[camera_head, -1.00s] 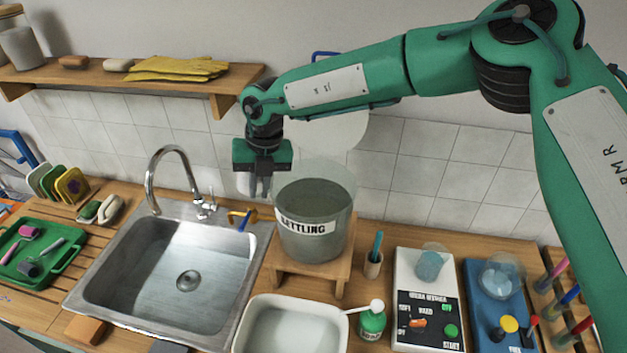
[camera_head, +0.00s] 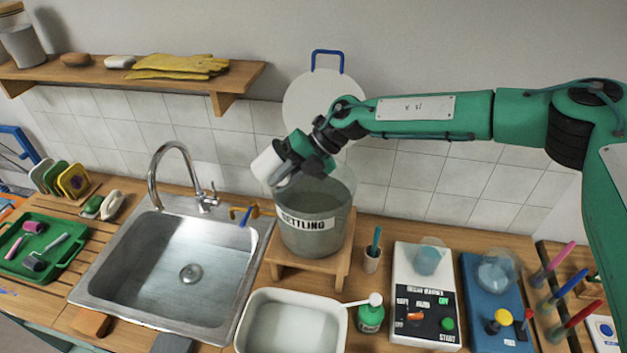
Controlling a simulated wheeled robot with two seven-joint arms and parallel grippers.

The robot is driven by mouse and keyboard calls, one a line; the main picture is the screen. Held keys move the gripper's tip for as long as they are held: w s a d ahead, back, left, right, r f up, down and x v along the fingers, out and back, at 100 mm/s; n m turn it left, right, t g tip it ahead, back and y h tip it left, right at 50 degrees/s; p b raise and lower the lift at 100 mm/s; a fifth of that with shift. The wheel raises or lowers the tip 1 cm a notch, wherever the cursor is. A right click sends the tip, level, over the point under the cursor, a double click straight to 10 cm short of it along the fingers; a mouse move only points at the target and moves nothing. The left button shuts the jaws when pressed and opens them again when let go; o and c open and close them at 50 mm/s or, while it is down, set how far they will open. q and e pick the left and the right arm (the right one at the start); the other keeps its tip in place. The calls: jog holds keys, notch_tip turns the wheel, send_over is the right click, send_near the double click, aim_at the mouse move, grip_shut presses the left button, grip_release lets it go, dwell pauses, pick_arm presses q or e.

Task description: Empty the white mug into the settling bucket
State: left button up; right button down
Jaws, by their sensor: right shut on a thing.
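The settling bucket (camera_head: 312,238) is a translucent grey bucket labelled "SETTLING". It stands upright on a small wooden stand (camera_head: 333,268) right of the sink. My right gripper (camera_head: 287,168) is shut on the white mug (camera_head: 269,167) and holds it over the left part of the bucket's rim. The mug is tilted on its side. Its mouth and contents cannot be made out. My left gripper is not in view.
A steel sink (camera_head: 118,262) with a curved tap (camera_head: 160,166) lies left of the bucket. A white basin (camera_head: 243,335), a green bottle (camera_head: 370,318) and a white device (camera_head: 418,265) stand in front and right. A wooden shelf (camera_head: 110,73) hangs upper left.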

jog(key=y+b, duration=0.2)
jog(key=b, duration=0.1)
jog(key=shift+d+g, duration=0.2)
jog(key=shift+g, duration=0.1)
jog(key=shift+y, duration=0.3)
jog(key=y+b, duration=0.1)
jog(key=b, duration=0.1)
jog(key=f+y+b, duration=0.1)
jog(key=b, duration=0.1)
jog(key=shift+w+d, duration=0.1)
jog(key=shift+d, duration=0.15)
jog(key=shift+d+g, duration=0.1)
jog(key=shift+g, duration=0.2)
jog(key=shift+w+d+f+y+b, duration=0.2)
jog(key=shift+d+y+b, duration=0.25)
jog(key=shift+b, duration=0.4)
jog(key=shift+w+d+f+y+b, duration=0.1)
jog(key=shift+d+f+y+b, duration=0.25)
jog(key=shift+b, duration=0.5)
jog(key=shift+d+r+g+y+b, duration=0.2)
jog(key=shift+r+y+b, duration=0.2)
jog(key=shift+r+b, duration=0.2)
jog(key=shift+d+r+g+y+b, duration=0.2)
jog(key=shift+r+y+b, duration=0.2)
jog(key=shift+r+b, duration=0.15)
